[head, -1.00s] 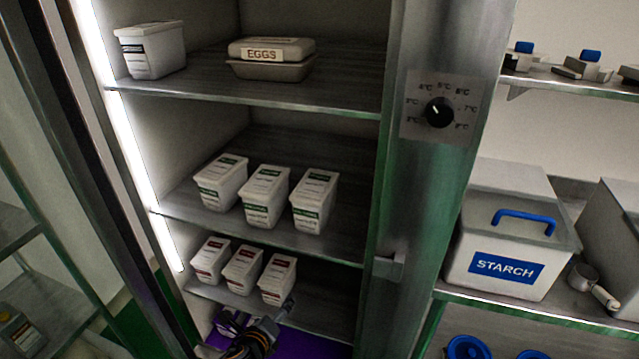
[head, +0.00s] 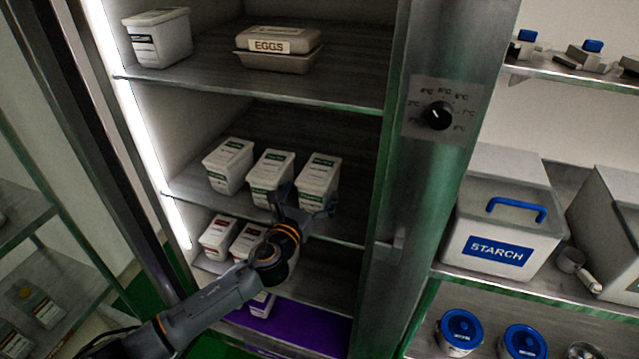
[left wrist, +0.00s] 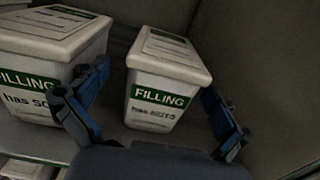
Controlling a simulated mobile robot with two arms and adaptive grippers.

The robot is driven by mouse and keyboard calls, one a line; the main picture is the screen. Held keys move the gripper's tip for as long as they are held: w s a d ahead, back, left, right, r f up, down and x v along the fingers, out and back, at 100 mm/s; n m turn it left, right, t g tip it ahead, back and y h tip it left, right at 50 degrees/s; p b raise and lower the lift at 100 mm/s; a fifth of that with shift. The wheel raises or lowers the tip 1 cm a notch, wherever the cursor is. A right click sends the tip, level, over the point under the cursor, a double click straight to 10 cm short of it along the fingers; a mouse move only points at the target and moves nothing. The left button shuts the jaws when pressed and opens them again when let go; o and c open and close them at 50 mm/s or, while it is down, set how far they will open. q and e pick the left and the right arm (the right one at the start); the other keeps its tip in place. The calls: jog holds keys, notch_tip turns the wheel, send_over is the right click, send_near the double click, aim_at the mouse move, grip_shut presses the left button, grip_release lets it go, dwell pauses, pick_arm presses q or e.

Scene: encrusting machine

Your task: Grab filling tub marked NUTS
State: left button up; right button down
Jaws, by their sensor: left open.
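A white filling tub with a green label (head: 321,175) stands at the right end of the row on the middle fridge shelf. The middle tub (head: 271,172) of the row, whose label begins "has SO" in the left wrist view (left wrist: 48,65), is close to the left finger. My right gripper is out of view.
A third green-label tub (head: 229,165) stands at the left of the row. Red-label tubs (head: 218,236) are on the shelf below, partly behind my left arm. An egg carton (head: 278,48) and a white tub (head: 158,38) are above. The fridge's metal frame (head: 400,190) borders the right side.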

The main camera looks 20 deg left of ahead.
aim_at(320, 176)
pick_arm(q)
jog(key=shift+w+d+p, duration=0.15)
jog(key=shift+w+p, duration=0.1)
jog(key=shift+w, duration=1.1)
jog(key=shift+w+d+p, duration=0.15)
jog(key=shift+w+p, duration=0.05)
jog(key=shift+w, duration=1.1)
jog(key=shift+s+r, duration=0.1)
jog(key=c, duration=1.6)
jog(key=shift+r, duration=0.15)
jog(key=shift+c, duration=1.4)
